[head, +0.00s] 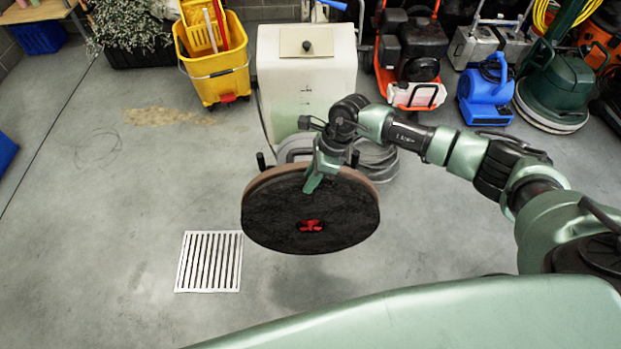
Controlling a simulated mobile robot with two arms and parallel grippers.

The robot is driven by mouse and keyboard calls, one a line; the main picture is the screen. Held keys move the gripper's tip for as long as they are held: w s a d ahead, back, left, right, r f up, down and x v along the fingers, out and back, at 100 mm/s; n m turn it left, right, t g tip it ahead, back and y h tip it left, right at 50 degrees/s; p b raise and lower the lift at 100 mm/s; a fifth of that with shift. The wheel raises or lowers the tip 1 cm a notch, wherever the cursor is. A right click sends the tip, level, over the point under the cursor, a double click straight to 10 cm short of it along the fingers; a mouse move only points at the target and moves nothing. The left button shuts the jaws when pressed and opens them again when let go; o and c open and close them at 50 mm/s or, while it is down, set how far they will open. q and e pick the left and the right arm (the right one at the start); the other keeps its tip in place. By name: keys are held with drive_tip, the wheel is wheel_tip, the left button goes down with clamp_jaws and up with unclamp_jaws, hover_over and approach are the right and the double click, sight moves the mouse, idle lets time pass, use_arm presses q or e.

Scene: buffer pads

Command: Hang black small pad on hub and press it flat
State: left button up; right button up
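A round black pad (275,215) faces me, tilted, in the middle of the head view. Its centre hole shows a red hub (311,226). A brown disc (262,180) shows as a rim behind the pad's upper edge. My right gripper (312,186) points down over the pad's upper edge, and its tip overlaps the black face. The far side of the gripper is hidden, so I cannot tell whether it grips the pad or only touches it. My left gripper is not in view.
A yellow mop bucket (215,65), a blue blower (485,97) and a green floor machine (556,90) line the back. A white floor grate (209,261) lies left; the floor around it is clear.

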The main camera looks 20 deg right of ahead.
drive_tip(key=o, duration=0.5)
drive_tip(key=shift+f, duration=0.15)
